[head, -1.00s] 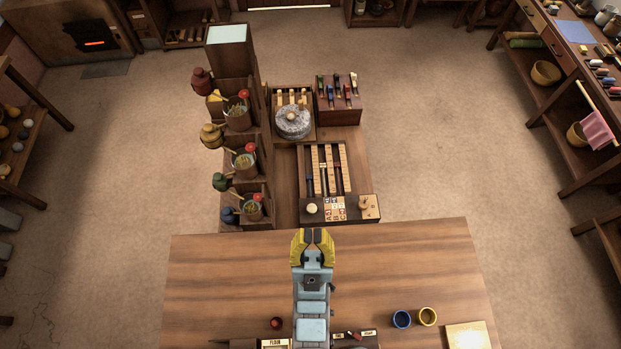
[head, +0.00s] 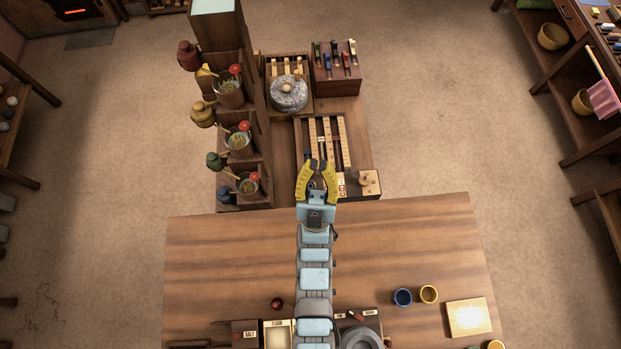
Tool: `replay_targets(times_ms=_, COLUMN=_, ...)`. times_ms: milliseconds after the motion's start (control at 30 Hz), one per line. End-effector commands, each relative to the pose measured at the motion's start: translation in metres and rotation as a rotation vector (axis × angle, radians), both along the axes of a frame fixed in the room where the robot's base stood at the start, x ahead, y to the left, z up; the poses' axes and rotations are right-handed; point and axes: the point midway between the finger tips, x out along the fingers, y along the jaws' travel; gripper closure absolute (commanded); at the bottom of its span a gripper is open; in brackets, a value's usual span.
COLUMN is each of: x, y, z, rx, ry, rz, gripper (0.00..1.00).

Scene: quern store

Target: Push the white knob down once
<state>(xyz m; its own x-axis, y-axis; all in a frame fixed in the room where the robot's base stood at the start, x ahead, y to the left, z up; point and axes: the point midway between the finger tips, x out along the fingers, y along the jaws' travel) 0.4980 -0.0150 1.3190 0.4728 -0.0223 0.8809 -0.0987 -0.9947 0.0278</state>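The control panel (head: 374,190) is at the near end of the wooden rack beyond the table. The round whitish knob seen earlier at the panel's left is hidden behind my gripper. My gripper (head: 319,164) has yellow fingers spread apart with a gap between the tips, and I see nothing held. It reaches over the panel's left part. I cannot tell its height above the panel or whether it touches the knob.
A wooden peg (head: 365,179) stands on the panel's right. Slotted rails (head: 327,130) lie behind it, then a round grey stone (head: 289,94). A tall shelf (head: 232,120) with jars stands close on the left.

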Motion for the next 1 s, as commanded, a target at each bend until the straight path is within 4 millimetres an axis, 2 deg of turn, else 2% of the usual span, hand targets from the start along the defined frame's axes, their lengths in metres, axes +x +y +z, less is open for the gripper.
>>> replay_targets(times_ms=33, x=0.019, y=-0.004, z=-0.016, rx=-0.011, ry=0.061, rz=-0.028, gripper=1.0)
replay_targets(times_ms=200, x=0.082, y=-0.018, z=-0.063, rx=-0.059, ry=0.297, rz=-0.117, gripper=1.0)
replay_targets(times_ms=367, x=0.131, y=-0.027, z=-0.115, rx=-0.127, ry=0.523, rz=-0.175, gripper=1.0)
replay_targets(times_ms=500, x=0.166, y=-0.03, z=-0.165, rx=-0.205, ry=0.719, rz=-0.203, gripper=1.0)
replay_targets(times_ms=733, x=0.203, y=-0.027, z=-0.248, rx=-0.372, ry=1.017, rz=-0.202, gripper=1.0)
replay_targets(times_ms=867, x=0.212, y=-0.021, z=-0.297, rx=-0.488, ry=1.179, rz=-0.172, gripper=1.0)
replay_targets(times_ms=1000, x=0.213, y=-0.012, z=-0.347, rx=-0.63, ry=1.335, rz=-0.121, gripper=1.0)
